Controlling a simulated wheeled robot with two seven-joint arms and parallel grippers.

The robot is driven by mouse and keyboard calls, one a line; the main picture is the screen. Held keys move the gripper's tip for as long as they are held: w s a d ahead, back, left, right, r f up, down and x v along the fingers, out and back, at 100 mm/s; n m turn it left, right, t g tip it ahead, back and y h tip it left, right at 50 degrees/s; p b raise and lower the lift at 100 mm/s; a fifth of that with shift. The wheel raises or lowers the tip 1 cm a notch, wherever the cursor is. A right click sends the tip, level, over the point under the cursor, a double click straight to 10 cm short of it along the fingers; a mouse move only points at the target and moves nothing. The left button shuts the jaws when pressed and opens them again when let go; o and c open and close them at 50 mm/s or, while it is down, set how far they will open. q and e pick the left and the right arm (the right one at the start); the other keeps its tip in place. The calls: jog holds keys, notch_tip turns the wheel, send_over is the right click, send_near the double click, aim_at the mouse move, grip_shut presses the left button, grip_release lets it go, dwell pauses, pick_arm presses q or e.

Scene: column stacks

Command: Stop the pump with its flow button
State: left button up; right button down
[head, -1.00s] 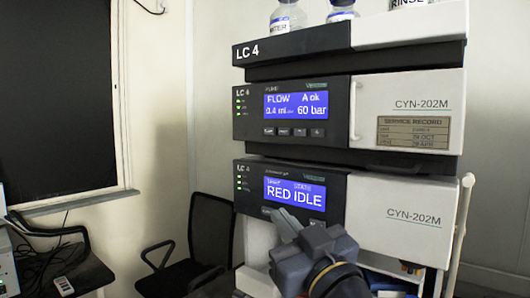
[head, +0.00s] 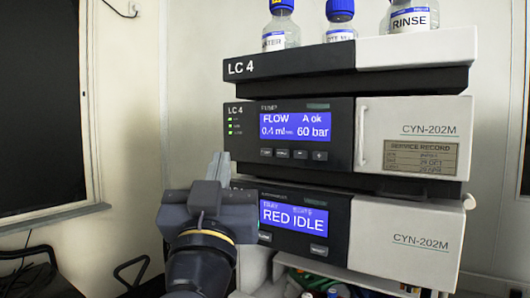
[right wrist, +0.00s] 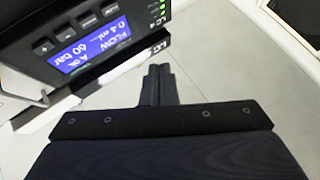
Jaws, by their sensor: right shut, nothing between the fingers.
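The pump (head: 345,135) is the upper module of the LC 4 stack. Its blue display (head: 295,126) reads FLOW, 0.4 ml/min, A ok and 60 bar. A row of small dark buttons (head: 292,154) sits under the display; their marks are too small to read here. The display also shows turned over in the right wrist view (right wrist: 90,45), with the buttons (right wrist: 78,27) beside it. My right gripper (head: 219,166) is shut and empty, pointing up, at the left edge of the stack below the pump's status lights. Its fingers (right wrist: 158,72) look clear of the panel. My left gripper is out of view.
Below the pump is a module with a display (head: 292,215) reading RED IDLE. Bottles (head: 281,27) with blue caps stand on the tray (head: 345,57) on top. A vertical white handle (head: 362,135) sticks out right of the pump's panel. Left of the stack is open space before the wall.

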send_near(261, 142)
jog(key=shift+w+a+r, duration=0.15)
jog(key=shift+w+r, duration=0.55)
jog(key=shift+r, duration=0.1)
jog(key=shift+w+a+r, duration=0.15)
jog(key=shift+w+r, duration=0.55)
jog(key=shift+r, duration=0.05)
dwell(1.0)
jog(key=shift+w+d, duration=0.3)
jog(key=shift+w, duration=0.1)
jog(key=shift+w+d, duration=0.2)
jog(key=shift+w, duration=0.1)
dwell(0.6)
jog(key=shift+s+a, duration=0.1)
jog(key=shift+s, duration=0.05)
dwell(0.3)
jog(key=shift+s+a, duration=0.4)
jog(key=shift+s, duration=0.15)
jog(key=s+a, duration=0.1)
jog(key=s, duration=0.1)
jog(key=s+a, duration=0.2)
dwell(0.4)
